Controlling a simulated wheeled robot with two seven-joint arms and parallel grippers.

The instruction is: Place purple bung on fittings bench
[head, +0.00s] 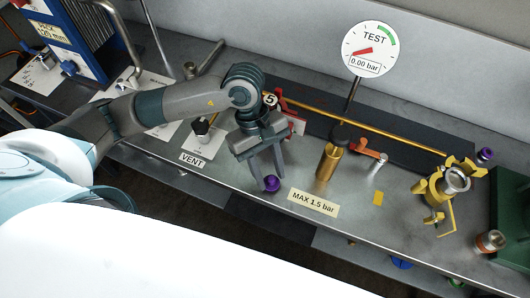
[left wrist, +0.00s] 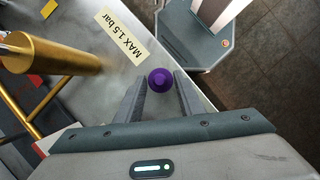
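The purple bung (head: 271,184) is a small round knob near the front edge of the grey bench (head: 235,178). My left gripper (head: 270,180) points down over it, its two fingers apart on either side. In the left wrist view the purple bung (left wrist: 160,80) shows between the fingertips of the left gripper (left wrist: 160,82), with what look like narrow gaps; contact is not clear. Whether the bung touches the bench is hard to tell. My right gripper is not in view.
A brass cylinder (head: 328,164) stands right of the gripper, behind the "MAX 1.5 bar" label (head: 313,203). A gauge (head: 368,49), a yellow fitting (head: 440,190), another purple piece (head: 486,154) and a green box (head: 511,215) are further right. The "VENT" valve (head: 202,130) is left.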

